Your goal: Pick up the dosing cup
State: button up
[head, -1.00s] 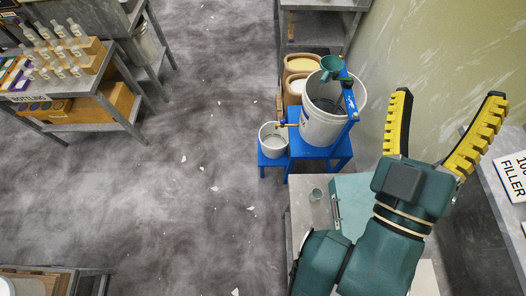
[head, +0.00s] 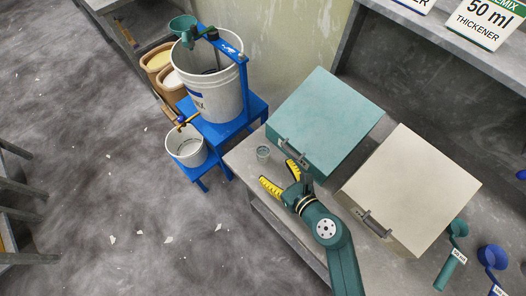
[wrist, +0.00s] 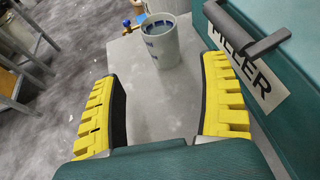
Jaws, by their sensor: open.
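The dosing cup (head: 262,154), a small grey cup, stands upright on the grey bench at its left end, in front of the teal box. In the wrist view the cup (wrist: 162,45) shows blue markings and stands just beyond the fingertips, roughly centred between them. My gripper (head: 277,173) has yellow ridged fingers spread wide and empty. It is near the cup, on the near side of it, and not touching it. In the wrist view the open fingers of my gripper (wrist: 161,78) frame the bare bench top.
The teal box (head: 327,118) with a dark handle stands close right of the cup. A cream box (head: 412,190) is further right, with green (head: 452,255) and blue (head: 493,260) scoops beyond. A blue stand (head: 238,128) holds a large white pail (head: 212,92) and a smaller pail (head: 187,148).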

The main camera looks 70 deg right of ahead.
aim_at(267, 160)
jog(key=x, duration=0.3)
jog(key=shift+w+d, duration=0.1)
jog(key=b+x, duration=0.1)
jog(key=x, duration=0.1)
jog(key=b+x, duration=0.1)
jog(key=x, duration=0.2)
jog(key=shift+s+d+f, duration=0.15)
jog(key=shift+s+d, duration=0.05)
jog(key=shift+s, duration=0.1)
jog(key=shift+w+d+f, duration=0.1)
jog(key=shift+w+d, duration=0.15)
jog(key=shift+w, duration=0.1)
jog(key=shift+s, duration=0.1)
jog(key=shift+c, duration=0.3)
jog(key=c, duration=1.3)
